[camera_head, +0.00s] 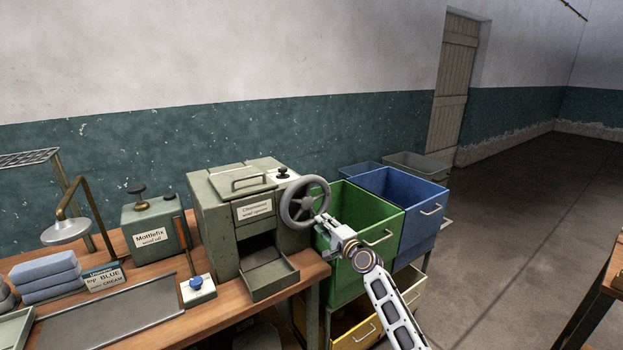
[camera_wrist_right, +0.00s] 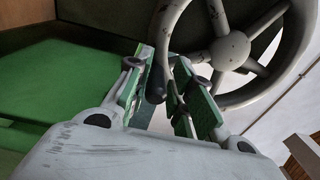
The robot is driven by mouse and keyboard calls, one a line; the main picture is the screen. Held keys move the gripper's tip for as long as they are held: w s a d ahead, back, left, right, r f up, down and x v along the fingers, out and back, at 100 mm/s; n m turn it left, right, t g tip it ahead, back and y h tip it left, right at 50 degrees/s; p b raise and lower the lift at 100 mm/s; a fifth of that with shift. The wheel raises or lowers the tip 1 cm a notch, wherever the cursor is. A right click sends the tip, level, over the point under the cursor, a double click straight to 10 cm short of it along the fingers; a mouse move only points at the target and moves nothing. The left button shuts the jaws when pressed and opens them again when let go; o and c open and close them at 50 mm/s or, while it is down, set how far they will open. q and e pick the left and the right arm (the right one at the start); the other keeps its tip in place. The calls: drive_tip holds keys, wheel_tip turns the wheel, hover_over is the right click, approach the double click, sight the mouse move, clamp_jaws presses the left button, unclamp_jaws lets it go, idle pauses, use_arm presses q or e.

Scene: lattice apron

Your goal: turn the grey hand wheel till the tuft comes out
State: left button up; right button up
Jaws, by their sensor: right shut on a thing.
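The grey hand wheel (camera_head: 304,204) is on the right side of a grey-green machine (camera_head: 214,222), a spoked ring with a central hub. It also fills the upper right of the right wrist view (camera_wrist_right: 232,50). My right gripper (camera_head: 322,220) is at the wheel's lower right. In the wrist view its fingers (camera_wrist_right: 168,88) are on either side of the wheel's rim, by a dark rounded part, and it is shut on the wheel. The machine's front opening is dark above an empty-looking pull-out tray (camera_head: 270,275). No tuft shows. My left gripper is out of view.
A green bin (camera_head: 350,265) and a blue bin (camera_head: 415,215) with handles stand just right of the wheel, close to my right arm. The wooden bench (camera_head: 135,330) holds a green box (camera_head: 150,232), blue blocks (camera_head: 45,275) and a metal tray (camera_head: 110,312). Open floor lies at far right.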

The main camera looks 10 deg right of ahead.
sight(301, 229)
drive_tip(key=a, duration=0.1)
drive_tip(key=a+f, duration=0.2)
drive_tip(key=shift+s+f+g+y, duration=0.15)
drive_tip(key=shift+s+g+y, duration=0.15)
drive_tip(key=shift+s, duration=0.05)
drive_tip(key=shift+s+a+p, duration=0.2)
drive_tip(key=shift+a+p, duration=0.35)
drive_tip(key=shift+c, duration=0.4)
drive_tip(key=a, duration=0.1)
drive_tip(key=a+r+p, duration=0.1)
drive_tip(key=shift+s+a, duration=0.35)
drive_tip(key=shift+s, duration=0.05)
clamp_jaws()
drive_tip(key=shift+c, duration=0.2)
unclamp_jaws()
drive_tip(key=shift+a+f, duration=0.1)
drive_tip(key=shift+a, duration=0.05)
drive_tip(key=shift+d+f, duration=0.15)
drive_tip(key=shift+d, duration=0.15)
clamp_jaws()
drive_tip(key=shift+a+r+p, duration=0.1)
drive_tip(key=shift+r+p, duration=0.1)
drive_tip(key=shift+p, duration=0.1)
